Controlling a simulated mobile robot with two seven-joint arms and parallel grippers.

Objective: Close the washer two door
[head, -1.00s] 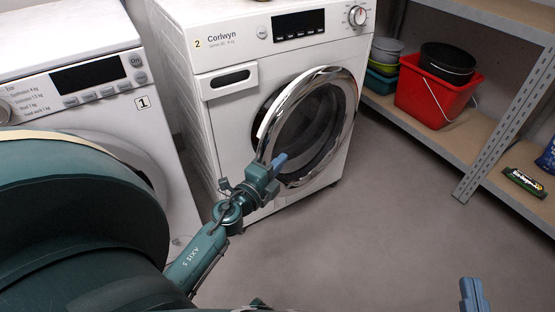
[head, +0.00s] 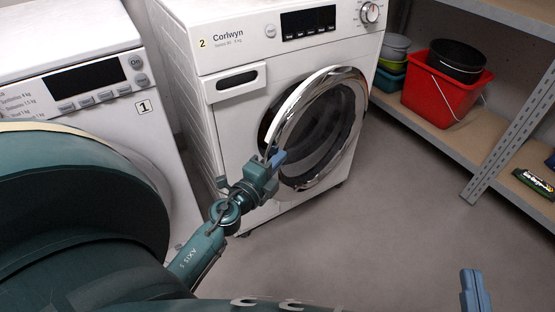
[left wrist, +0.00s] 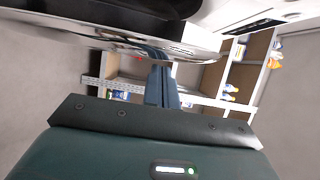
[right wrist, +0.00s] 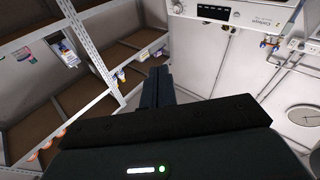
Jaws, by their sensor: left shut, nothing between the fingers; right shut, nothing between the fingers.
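Washer two (head: 232,120) is the white machine with the label 2, in the middle of the head view. Its round door with a chrome rim (head: 343,74) stands slightly ajar, its left side away from the front. My left gripper (head: 277,157) is shut and empty at the lower left of the door rim; whether it touches the rim is unclear. In the left wrist view its fingers (left wrist: 162,88) are together, close under the rim. My right gripper (head: 474,290) is shut and empty at the lower right, away from the washer; its fingers (right wrist: 158,87) show in the right wrist view.
Washer one (head: 85,80) stands at the left, partly hidden by my arm. A grey shelf (head: 505,135) at the right holds a red bucket (head: 440,95), a black tub and other containers. The floor (head: 380,240) in front of washer two is clear.

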